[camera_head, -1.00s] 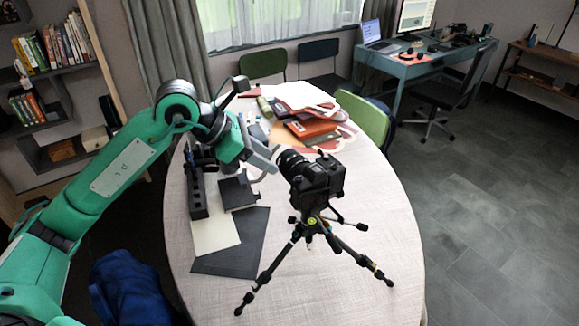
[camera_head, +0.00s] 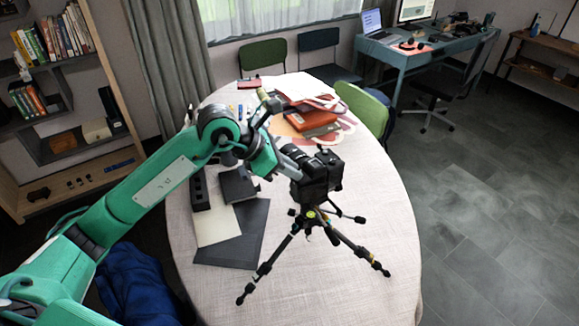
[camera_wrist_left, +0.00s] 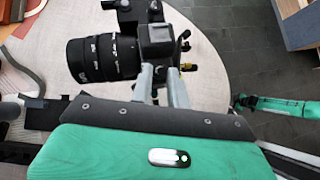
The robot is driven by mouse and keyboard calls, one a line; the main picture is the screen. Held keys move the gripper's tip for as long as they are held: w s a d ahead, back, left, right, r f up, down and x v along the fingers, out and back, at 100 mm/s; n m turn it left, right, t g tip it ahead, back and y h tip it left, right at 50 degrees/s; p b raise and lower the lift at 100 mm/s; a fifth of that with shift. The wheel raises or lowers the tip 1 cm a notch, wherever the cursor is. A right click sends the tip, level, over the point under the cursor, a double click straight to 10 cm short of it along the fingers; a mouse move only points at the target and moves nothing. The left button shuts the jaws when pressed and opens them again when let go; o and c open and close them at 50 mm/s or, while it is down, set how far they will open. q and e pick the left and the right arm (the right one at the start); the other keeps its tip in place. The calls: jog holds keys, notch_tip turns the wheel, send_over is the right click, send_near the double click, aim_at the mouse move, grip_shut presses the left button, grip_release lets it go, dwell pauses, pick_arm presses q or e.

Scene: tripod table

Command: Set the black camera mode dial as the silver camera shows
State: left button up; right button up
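The black camera (camera_head: 318,176) stands upright on a black tripod (camera_head: 311,222) on the table, its lens pointing left and away. It also shows in the left wrist view (camera_wrist_left: 155,45), with its lens (camera_wrist_left: 100,58) to the left. My left gripper (camera_head: 292,156) is at the camera's upper left side. In the left wrist view its two grey fingers (camera_wrist_left: 160,72) are apart, with their tips at the camera body. I cannot tell whether they touch it. I cannot make out the mode dial. I cannot pick out the silver camera.
Dark and pale sheets (camera_head: 238,238) and a black block lie left of the tripod. Books and papers (camera_head: 312,115) are piled behind it. A green and black part at the wrist view's right is probably my right arm.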

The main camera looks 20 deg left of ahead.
pick_arm(q)
grip_shut()
jog(key=m+g+b, duration=0.2)
jog(key=b, duration=0.1)
jog(key=w+m+g+h+b, duration=0.1)
jog(key=m+g+b, duration=0.1)
jog(key=m+b, duration=0.1)
jog(key=shift+a+h+b, duration=0.2)
jog(key=shift+h+b, duration=0.1)
jog(key=shift+b, duration=0.25)
jog(key=o, duration=0.8)
grip_release()
jog(key=shift+o, duration=0.2)
jog(key=shift+s+r, duration=0.1)
jog(key=shift+s, duration=0.05)
